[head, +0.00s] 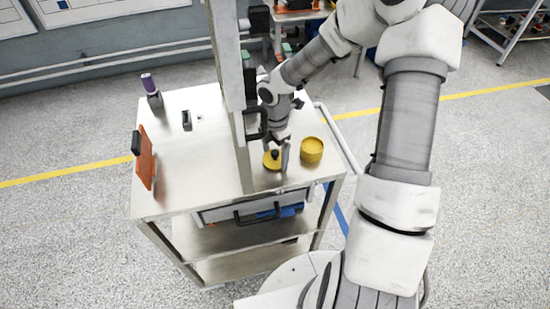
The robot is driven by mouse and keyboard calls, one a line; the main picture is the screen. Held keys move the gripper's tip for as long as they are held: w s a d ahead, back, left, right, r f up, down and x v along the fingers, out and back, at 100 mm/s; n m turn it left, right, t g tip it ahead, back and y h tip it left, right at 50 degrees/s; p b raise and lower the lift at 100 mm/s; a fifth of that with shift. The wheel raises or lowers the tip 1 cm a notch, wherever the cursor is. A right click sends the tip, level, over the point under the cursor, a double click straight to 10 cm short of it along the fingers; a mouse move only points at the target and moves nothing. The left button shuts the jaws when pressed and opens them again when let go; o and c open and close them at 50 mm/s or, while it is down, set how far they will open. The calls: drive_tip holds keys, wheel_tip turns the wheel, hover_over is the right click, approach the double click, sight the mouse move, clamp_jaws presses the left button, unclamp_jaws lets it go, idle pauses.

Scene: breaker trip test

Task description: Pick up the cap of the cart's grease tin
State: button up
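The yellow cap (271,164) with a dark knob on top lies on the cart top, in the head view. The yellow grease tin (311,150) stands upright just right of it, apart from the cap. My gripper (276,156) points down over the cap. Its two fingers look apart, one on each side of the dark knob, and I see a gap between them and the knob. The fingers hide part of the cap, and I cannot tell whether the tips touch it.
The metal cart (205,168) carries an orange panel (147,157) at its left edge, a purple-topped bottle (150,88) and a small black item (186,120). A grey upright stands close left of my gripper. The cart top's left middle is bare.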

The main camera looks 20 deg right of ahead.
drive_tip(key=c, duration=0.7)
